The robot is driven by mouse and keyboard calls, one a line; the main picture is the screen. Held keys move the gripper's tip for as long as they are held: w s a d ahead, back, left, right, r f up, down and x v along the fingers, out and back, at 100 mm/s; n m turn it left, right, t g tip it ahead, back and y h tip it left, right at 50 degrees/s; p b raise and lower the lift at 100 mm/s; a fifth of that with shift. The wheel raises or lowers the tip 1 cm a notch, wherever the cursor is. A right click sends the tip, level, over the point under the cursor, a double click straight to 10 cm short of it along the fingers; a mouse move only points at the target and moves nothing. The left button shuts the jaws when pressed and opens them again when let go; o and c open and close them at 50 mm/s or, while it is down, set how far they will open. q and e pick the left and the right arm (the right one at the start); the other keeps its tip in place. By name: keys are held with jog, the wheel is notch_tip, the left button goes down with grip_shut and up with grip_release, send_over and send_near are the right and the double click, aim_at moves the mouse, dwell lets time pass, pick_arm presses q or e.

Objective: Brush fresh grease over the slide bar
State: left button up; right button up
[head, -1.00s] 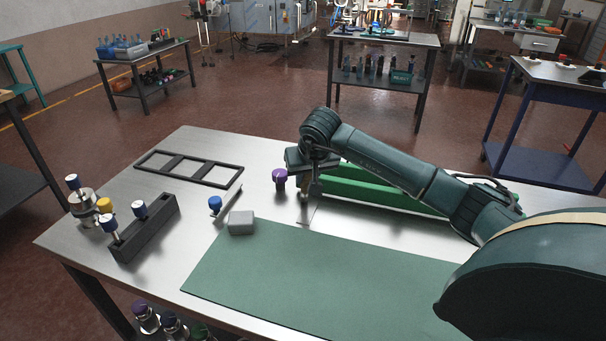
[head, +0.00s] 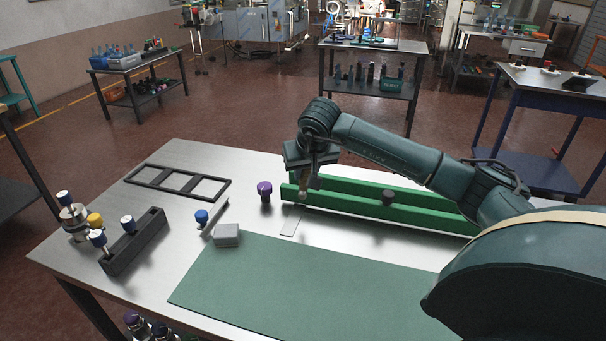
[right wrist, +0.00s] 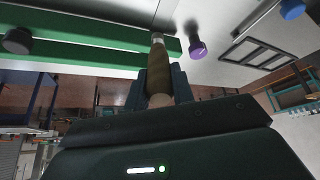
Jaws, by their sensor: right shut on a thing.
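Two parallel green bars (head: 420,212) lie along the back right of the steel table, with a dark round knob (head: 387,198) between or on them. I cannot tell which part is the slide bar. My right gripper (head: 305,178) is at the left end of the green bars, shut on a brown, rounded handle (right wrist: 157,65), likely the brush. Its lower end points down close to the bars; I cannot tell if it touches. The green bars (right wrist: 90,57) also show in the right wrist view. My left gripper is not in view.
A purple-capped item (head: 265,192) stands just left of the bars. A thin grey plate (head: 291,222) lies in front. A grey block (head: 227,235), blue-knobbed tool (head: 202,216), black frame (head: 178,181) and dark holder (head: 135,240) are further left. The green mat (head: 300,295) is clear.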

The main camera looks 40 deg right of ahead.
jog(key=shift+r, duration=0.9)
